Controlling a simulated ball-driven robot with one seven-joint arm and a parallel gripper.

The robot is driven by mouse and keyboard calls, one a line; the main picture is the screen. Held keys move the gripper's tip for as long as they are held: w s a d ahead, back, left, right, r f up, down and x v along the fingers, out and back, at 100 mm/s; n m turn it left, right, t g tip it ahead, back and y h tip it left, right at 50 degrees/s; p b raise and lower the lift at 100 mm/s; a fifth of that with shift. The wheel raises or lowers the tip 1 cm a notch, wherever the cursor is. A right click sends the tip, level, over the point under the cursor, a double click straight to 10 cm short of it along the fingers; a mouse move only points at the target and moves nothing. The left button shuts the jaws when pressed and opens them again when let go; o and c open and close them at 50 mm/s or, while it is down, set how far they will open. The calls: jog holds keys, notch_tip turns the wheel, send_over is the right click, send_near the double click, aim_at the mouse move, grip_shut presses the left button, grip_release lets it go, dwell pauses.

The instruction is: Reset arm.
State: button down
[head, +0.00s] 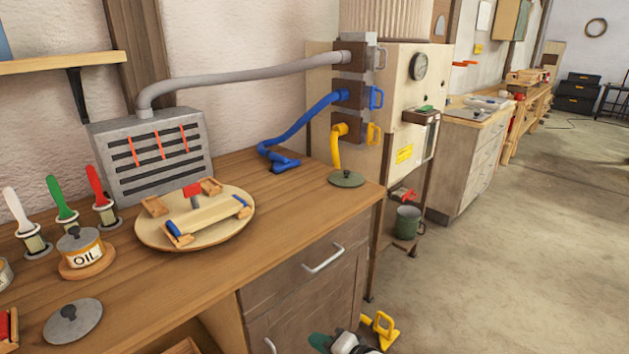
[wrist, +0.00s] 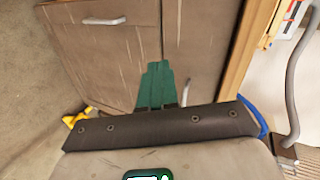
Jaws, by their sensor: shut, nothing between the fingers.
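My gripper (head: 320,342) shows at the bottom edge of the head view, low in front of the wooden cabinet (head: 300,295). Only its green end and part of the wrist show there; the rest of the arm is cut off by the frame. In the wrist view my gripper (wrist: 157,68) has its green fingers together, with nothing between them. They point toward the cabinet's doors and drawer front (wrist: 112,45). I cannot tell how far they are from the cabinet.
The worktop (head: 300,225) above holds a round board (head: 240,222) with laths, an oil pot (head: 85,248) and brushes. A yellow object (head: 382,330) lies on the floor beside my gripper. A steam machine (head: 395,85) stands behind. The floor (head: 500,270) to the right is clear.

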jog(key=s+d+n+g+h+p, duration=0.1)
jog(key=s+d+n+g+h, duration=0.1)
jog(key=s+d, duration=0.6)
jog(key=s+d+n+g+h+p, duration=0.2)
jog(key=s+d, duration=0.7)
jog(key=s, duration=0.8)
jog(key=s+d+n+g+h+p, duration=0.1)
jog(key=s+d+n+g+h, duration=0.2)
jog(key=s+d, duration=0.6)
jog(key=s+g+h, duration=0.1)
jog(key=s+h, duration=0.1)
jog(key=s, duration=0.2)
jog(key=shift+s+r+h+p, duration=0.25)
jog(key=shift+s+h+p, duration=0.05)
jog(key=shift+s+p, duration=0.1)
jog(key=shift+d, duration=0.1)
